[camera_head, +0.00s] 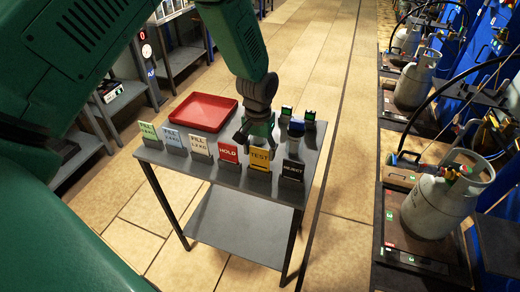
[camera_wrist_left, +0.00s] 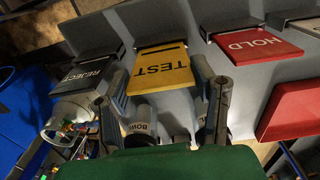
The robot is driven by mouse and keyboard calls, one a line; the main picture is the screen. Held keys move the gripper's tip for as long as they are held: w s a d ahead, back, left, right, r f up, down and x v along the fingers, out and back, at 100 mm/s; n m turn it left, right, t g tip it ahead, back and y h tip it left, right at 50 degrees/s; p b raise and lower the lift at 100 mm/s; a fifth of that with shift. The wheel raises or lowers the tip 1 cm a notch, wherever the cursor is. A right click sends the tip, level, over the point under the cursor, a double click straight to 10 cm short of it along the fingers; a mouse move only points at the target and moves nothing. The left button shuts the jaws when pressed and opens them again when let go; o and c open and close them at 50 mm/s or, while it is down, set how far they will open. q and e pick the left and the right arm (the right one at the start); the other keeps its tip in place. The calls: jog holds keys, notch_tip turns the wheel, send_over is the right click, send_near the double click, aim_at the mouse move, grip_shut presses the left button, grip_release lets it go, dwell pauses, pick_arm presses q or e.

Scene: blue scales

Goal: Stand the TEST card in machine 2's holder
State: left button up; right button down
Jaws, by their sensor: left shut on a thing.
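The yellow TEST card (camera_head: 260,157) stands upright at the front edge of the dark table, between the red HOLD card (camera_head: 228,153) and the black REJECT card (camera_head: 293,169). My left gripper (camera_head: 259,140) is over it from behind. In the left wrist view, the TEST card (camera_wrist_left: 161,68) lies between the two fingers (camera_wrist_left: 160,82), which are shut on it. Its lower edge is at a dark card stand; I cannot tell whether it is lifted. My right gripper is not in view. I cannot tell which machine is number 2.
A red tray (camera_head: 201,98) lies on the table's back left. Several FILL cards (camera_head: 172,137) stand to the left. Small dark and blue items are at the back right. Filling stations with grey cylinders (camera_head: 440,205) line the right, beyond a clear floor strip (camera_head: 338,200).

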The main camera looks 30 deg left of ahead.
pick_arm(q)
jog(key=shift+f+b, duration=0.3)
jog(key=shift+f, duration=0.45)
jog(key=o, duration=1.1)
jog(key=shift+c, duration=0.2)
notch_tip(320, 180, up, 12)
jog(key=shift+a+f, duration=0.1)
jog(key=shift+a, duration=0.05)
